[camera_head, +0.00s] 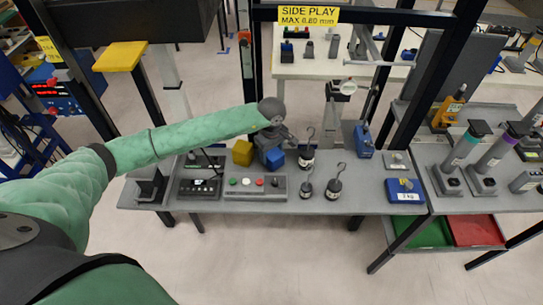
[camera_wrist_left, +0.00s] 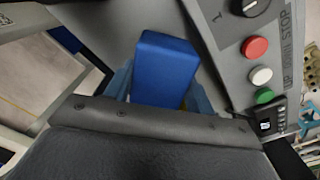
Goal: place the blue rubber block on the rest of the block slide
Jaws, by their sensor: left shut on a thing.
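The blue rubber block (camera_head: 275,159) is low over or on the grey bench, behind the button panel. My left gripper (camera_head: 272,151) reaches it from above and is shut on it. In the left wrist view the block (camera_wrist_left: 165,68) sits between my fingers (camera_wrist_left: 160,92), its broad blue face showing. I cannot make out the block slide or its rest for sure, and the gripper hides part of the bench there. My right gripper is not in view.
A yellow block (camera_head: 242,152) stands left of the gripper. The button panel (camera_head: 255,187) lies in front. Hooked weights (camera_head: 334,188) stand to the right, with a blue device (camera_head: 364,141) behind them. A dark frame post (camera_head: 248,60) rises behind my arm.

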